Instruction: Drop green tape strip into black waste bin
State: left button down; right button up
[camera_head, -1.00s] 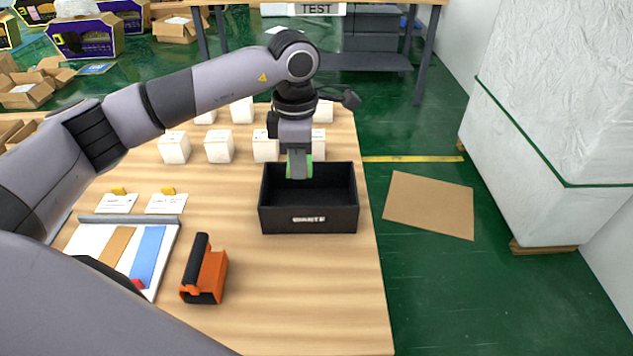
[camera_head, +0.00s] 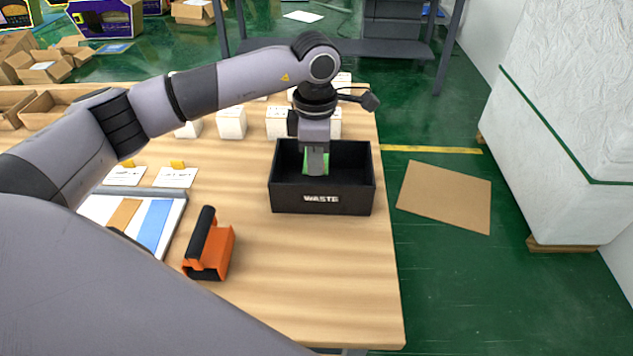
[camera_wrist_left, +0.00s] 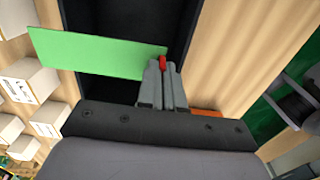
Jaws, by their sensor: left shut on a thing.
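The green tape strip (camera_wrist_left: 95,54) is held by one end in my left gripper (camera_wrist_left: 161,66), whose fingers are shut on it. In the head view my left gripper (camera_head: 316,172) points down over the black waste bin (camera_head: 322,198), which has a "WASTE" label on its front. A little green of the strip shows beside the fingers there. In the left wrist view the strip sticks out to the left across the bin's dark opening (camera_wrist_left: 110,15). Whether the fingertips are below the bin's rim is hard to tell. My right gripper is not in view.
An orange and black tape dispenser (camera_head: 209,247) stands front left of the bin. A board with brown and blue strips (camera_head: 153,224) lies further left. Several white boxes (camera_head: 231,122) stand behind the bin. The table's right edge is close to the bin.

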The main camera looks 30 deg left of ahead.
pick_arm(q)
jog(key=c, duration=1.2)
grip_release()
jog(key=shift+r, duration=0.1)
jog(key=shift+r+b, duration=0.3)
jog(key=shift+r, duration=3.25)
